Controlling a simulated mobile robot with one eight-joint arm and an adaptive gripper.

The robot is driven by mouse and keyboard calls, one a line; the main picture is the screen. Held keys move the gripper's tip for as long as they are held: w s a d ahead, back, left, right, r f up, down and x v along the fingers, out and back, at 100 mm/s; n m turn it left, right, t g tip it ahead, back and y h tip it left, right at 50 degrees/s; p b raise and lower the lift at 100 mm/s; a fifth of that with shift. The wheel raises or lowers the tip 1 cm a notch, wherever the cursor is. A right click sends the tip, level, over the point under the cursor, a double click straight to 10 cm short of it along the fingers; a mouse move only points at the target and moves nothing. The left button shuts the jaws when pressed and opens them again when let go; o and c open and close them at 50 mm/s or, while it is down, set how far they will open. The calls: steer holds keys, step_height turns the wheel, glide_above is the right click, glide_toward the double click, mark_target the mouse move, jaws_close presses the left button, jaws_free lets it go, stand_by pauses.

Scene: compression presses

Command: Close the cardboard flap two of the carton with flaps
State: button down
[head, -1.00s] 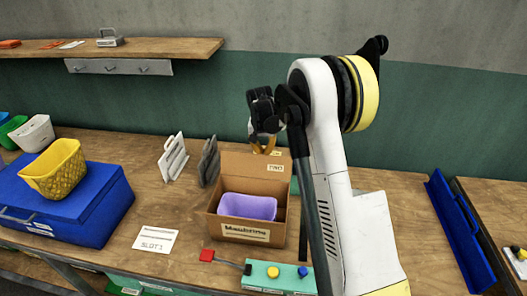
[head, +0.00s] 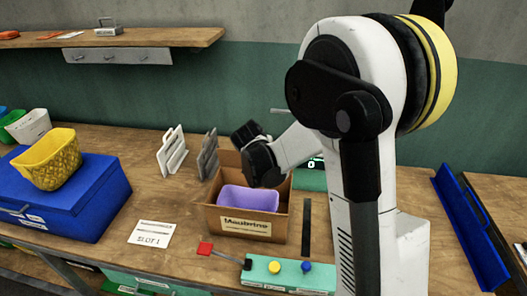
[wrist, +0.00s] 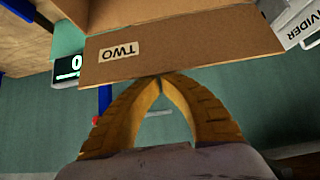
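The open carton (head: 242,222) stands on the workbench with a purple bin (head: 248,199) inside it. Its flap two (wrist: 185,45), labelled "TWO", fills the upper part of the wrist view. In the head view my arm hides most of the carton's back side, so the flap's angle there is hard to tell. My gripper (wrist: 160,80) has its yellow fingertips together, at or very near the flap's edge, with nothing visible between them. Whether they touch the flap I cannot tell. In the head view the fingers are hidden behind my wrist.
A teal control box (head: 290,275) with a red-ended lever stands in front of the carton. Grey dividers (head: 207,158) stand behind left, and a blue case (head: 65,195) holding a yellow basket (head: 47,160) is at left. A small display (wrist: 68,68) is beside the carton.

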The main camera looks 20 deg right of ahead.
steer(key=shift+s+a+f+t+b, duration=0.3)
steer(key=shift+s+a+b, duration=0.05)
steer(key=shift+s, duration=0.1)
steer(key=s+a+f+t+h+b, duration=0.1)
steer(key=s+a+f+b, duration=0.3)
steer(key=b, duration=0.4)
steer(key=s+f, duration=0.1)
steer(key=s, duration=0.1)
steer(key=shift+s+a+f, duration=0.25)
steer(key=shift+s, duration=0.15)
steer(key=shift+s+f, duration=0.1)
steer(key=shift+f, duration=0.05)
stand_by(0.3)
